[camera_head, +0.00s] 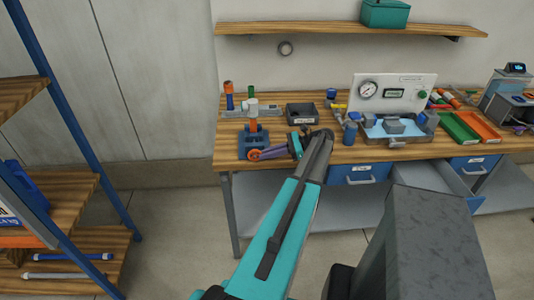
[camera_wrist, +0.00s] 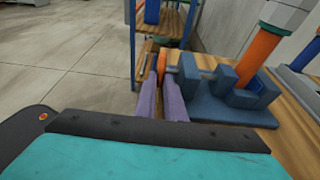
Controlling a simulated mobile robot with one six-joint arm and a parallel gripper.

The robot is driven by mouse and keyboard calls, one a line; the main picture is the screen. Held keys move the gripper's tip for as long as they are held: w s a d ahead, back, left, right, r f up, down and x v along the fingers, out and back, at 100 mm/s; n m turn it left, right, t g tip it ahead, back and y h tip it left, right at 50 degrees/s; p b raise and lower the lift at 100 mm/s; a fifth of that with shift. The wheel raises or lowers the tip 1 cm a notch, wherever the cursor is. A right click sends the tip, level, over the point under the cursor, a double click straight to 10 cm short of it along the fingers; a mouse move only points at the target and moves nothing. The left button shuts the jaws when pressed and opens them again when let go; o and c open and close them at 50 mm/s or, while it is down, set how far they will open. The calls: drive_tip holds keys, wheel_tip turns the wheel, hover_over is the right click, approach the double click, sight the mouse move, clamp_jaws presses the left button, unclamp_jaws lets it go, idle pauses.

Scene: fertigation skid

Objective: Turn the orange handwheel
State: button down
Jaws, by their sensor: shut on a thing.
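The orange handwheel (camera_head: 253,155) is on the front of a blue block-like fixture (camera_head: 249,141) at the left end of the workbench. In the wrist view the handwheel (camera_wrist: 162,59) shows as a narrow orange piece between the tips of my purple fingers, beside the blue fixture (camera_wrist: 226,98). My gripper (camera_head: 262,154) reaches it from the right in the head view. Its fingers (camera_wrist: 161,78) are shut on the handwheel, one on each side. Part of the wheel is hidden by the fingers.
An orange and white upright part (camera_head: 253,117) stands in the fixture. A dark bin (camera_head: 301,114) and a gauge panel (camera_head: 393,92) are farther right on the bench (camera_head: 340,154). A blue-framed shelf rack (camera_head: 75,130) stands to the left, with open floor between.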

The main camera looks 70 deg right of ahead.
drive_tip(key=c, duration=1.8)
unclamp_jaws()
drive_tip(key=shift+w+f, duration=0.1)
drive_tip(key=shift+c, duration=0.2)
drive_tip(key=shift+s+d+r, duration=0.2)
drive_tip(key=shift+s+d, duration=0.05)
drive_tip(key=shift+s, duration=0.4)
drive_tip(key=v, duration=0.7)
drive_tip(key=shift+s+r, duration=0.1)
drive_tip(key=shift+r, duration=0.1)
drive_tip(key=p+v, duration=0.2)
drive_tip(key=p, duration=0.3)
drive_tip(key=shift+s+d+r+p, duration=0.1)
drive_tip(key=shift+s+p, duration=0.15)
drive_tip(key=shift+p, duration=0.05)
drive_tip(key=p+v, duration=0.2)
drive_tip(key=shift+p, duration=0.35)
drive_tip(key=shift+s+d, duration=0.1)
drive_tip(key=shift+s, duration=0.1)
